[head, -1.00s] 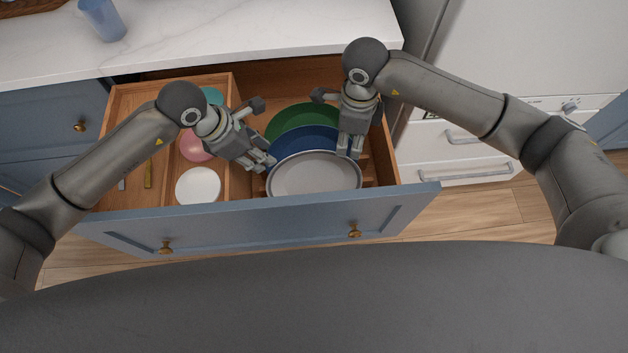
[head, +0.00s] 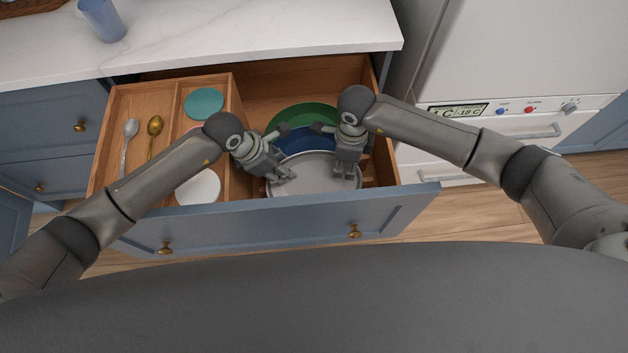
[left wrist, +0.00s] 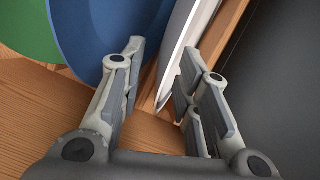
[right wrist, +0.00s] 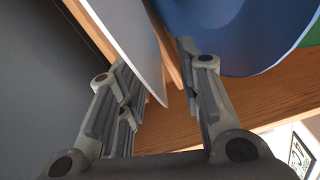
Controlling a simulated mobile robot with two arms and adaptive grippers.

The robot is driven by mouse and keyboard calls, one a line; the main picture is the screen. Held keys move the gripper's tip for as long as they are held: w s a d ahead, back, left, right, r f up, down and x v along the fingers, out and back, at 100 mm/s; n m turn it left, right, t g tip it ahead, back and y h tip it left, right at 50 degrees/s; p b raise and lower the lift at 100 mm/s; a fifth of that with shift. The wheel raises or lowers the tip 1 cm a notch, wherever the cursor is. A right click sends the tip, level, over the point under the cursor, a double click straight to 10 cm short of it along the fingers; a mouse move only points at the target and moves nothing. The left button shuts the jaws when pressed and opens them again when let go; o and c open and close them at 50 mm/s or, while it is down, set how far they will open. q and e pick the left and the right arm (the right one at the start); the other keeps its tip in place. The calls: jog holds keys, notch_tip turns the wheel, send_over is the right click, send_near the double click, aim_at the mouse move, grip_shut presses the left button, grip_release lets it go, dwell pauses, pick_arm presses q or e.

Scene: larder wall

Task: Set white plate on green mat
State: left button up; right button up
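The white plate (head: 315,180) stands on edge, frontmost in a row of plates in the open drawer (head: 270,215). My left gripper (head: 283,180) is at the plate's left side, fingers apart. In the left wrist view the white plate's edge (left wrist: 178,45) lies between the open fingers. My right gripper (head: 347,172) is at the plate's right side, also open. In the right wrist view the plate's rim (right wrist: 135,35) comes down between its fingers. Neither gripper is visibly clamped on it. I see no green mat in any view.
A blue plate (head: 305,141) and a green plate (head: 297,113) stand close behind the white one. The left compartment holds two spoons, a teal round dish (head: 204,103) and a small white dish (head: 200,188). A blue cup (head: 102,20) stands on the counter (head: 240,35).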

aim_at(282, 162)
pick_arm(q)
jog(key=shift+c, duration=0.5)
pick_arm(e)
jog(key=shift+c, duration=0.5)
pick_arm(q)
grip_shut()
pick_arm(e)
grip_shut()
pick_arm(q)
jog(key=shift+w+r, duration=0.1)
jog(key=shift+r, duration=0.05)
pick_arm(e)
jog(key=shift+r, duration=0.15)
